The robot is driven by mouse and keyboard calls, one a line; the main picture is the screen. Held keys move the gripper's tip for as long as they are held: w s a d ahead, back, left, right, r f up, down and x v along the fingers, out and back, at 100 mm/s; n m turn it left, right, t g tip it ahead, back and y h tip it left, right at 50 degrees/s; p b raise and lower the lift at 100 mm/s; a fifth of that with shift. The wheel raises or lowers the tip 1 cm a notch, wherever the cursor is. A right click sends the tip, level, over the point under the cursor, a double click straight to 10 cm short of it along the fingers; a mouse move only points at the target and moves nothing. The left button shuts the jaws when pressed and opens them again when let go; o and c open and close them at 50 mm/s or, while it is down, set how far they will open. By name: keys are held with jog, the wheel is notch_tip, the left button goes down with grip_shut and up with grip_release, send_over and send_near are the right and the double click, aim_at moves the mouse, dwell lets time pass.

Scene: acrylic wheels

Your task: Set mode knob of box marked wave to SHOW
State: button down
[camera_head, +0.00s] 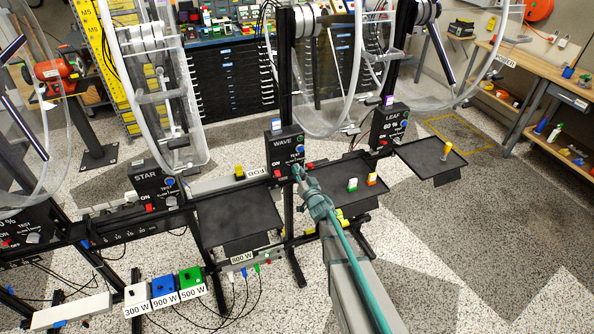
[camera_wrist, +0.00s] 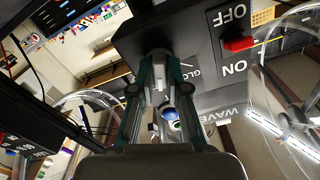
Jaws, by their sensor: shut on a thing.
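The box marked WAVE (camera_head: 280,142) stands on a black post in the middle of the head view. It also shows upside down in the wrist view (camera_wrist: 205,75), with a red switch (camera_wrist: 238,44) between the words OFF and ON. My gripper (camera_head: 297,172) is at the lower right of the box front. In the wrist view its fingers (camera_wrist: 156,60) close on the mode knob, mostly hidden between them. The letters GLO show beside it; the knob's pointer and the other mode labels cannot be read. A blue knob (camera_wrist: 169,113) is seen between the finger links.
Box LEAF (camera_head: 389,124) stands to the right and box STAR (camera_head: 155,183) to the left. Clear acrylic wheels (camera_head: 335,110) rise behind.

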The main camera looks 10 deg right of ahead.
jog(key=shift+m, duration=1)
jog(key=shift+m, duration=2.3)
jog(key=shift+m, duration=0.5)
jog(key=c, duration=1)
grip_release()
jog(key=shift+c, duration=0.2)
jog(key=shift+s, duration=0.1)
